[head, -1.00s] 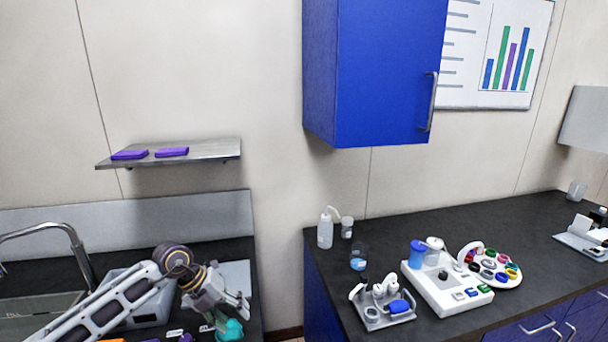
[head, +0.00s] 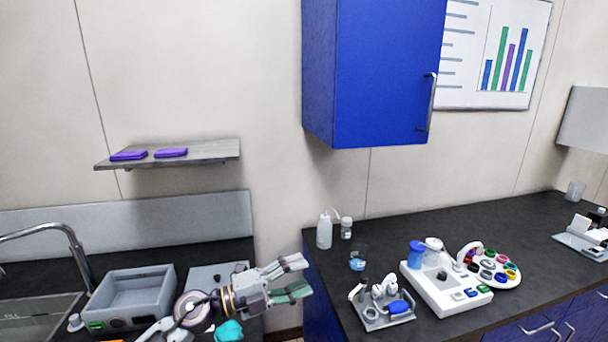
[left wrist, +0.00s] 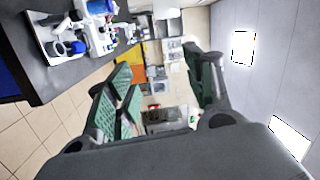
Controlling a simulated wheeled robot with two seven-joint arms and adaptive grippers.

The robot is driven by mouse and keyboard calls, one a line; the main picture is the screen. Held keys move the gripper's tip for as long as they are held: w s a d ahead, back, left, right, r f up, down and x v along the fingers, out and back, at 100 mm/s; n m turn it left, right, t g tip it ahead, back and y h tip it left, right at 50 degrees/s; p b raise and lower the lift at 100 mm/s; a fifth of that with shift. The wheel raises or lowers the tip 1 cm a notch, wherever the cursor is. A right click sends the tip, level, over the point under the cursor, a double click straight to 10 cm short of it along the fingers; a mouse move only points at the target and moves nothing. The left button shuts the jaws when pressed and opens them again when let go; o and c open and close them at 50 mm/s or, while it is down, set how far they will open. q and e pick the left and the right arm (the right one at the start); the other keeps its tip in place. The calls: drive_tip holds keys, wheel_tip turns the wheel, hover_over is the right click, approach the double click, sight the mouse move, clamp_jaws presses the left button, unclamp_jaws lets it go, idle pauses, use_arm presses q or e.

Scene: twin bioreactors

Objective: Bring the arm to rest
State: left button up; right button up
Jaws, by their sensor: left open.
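My left gripper (head: 296,278) is open and empty, with its green-padded fingers pointing right over the gap between the two counters in the head view. In the left wrist view its two fingers (left wrist: 165,95) are spread apart with nothing between them. My left arm comes in from the bottom left. A teal object (head: 229,331) sits just below the gripper, apart from the fingers and partly cut off by the frame edge. My right gripper is not in view.
A grey bin (head: 137,295) stands on the left counter by the sink tap (head: 50,230). The right counter holds a bioreactor unit (head: 440,290), a small tool rack (head: 383,312) and a wash bottle (head: 325,230). A blue cabinet (head: 375,70) and a shelf (head: 205,153) hang above.

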use_arm(q)
drive_tip(key=w+a+r+n+t+y, duration=0.2)
drive_tip(key=w+a+n+t+y, duration=0.2)
drive_tip(key=a+n+t+y, duration=1.05)
drive_tip(key=s+a+f+n+g+y, duration=0.2)
drive_tip(key=a+f+n+g, duration=0.15)
drive_tip(key=f+n, duration=0.3)
drive_tip(key=s+a+f+n+g+y, duration=0.25)
drive_tip(key=f+n+g, duration=0.2)
drive_tip(key=f, duration=0.35)
drive_tip(key=s+f+n+g+h, duration=0.1)
drive_tip(key=s+f+g, duration=0.5)
drive_tip(key=s, duration=0.5)
drive_tip(key=s+f+n+g+h, duration=0.1)
drive_tip(key=s+f+g, duration=0.4)
drive_tip(key=s+f, duration=0.6)
drive_tip(key=f, duration=1.4)
drive_tip(key=s+f, duration=0.2)
drive_tip(key=f, duration=1.4)
drive_tip(key=s+a+f+g, duration=0.1)
drive_tip(key=s+a+f, duration=0.1)
drive_tip(key=s+f, duration=0.8)
drive_tip(key=s+a+f+g, duration=0.1)
drive_tip(key=s+a+f, duration=0.1)
drive_tip(key=s+f, duration=0.8)
drive_tip(key=shift+s, duration=1)
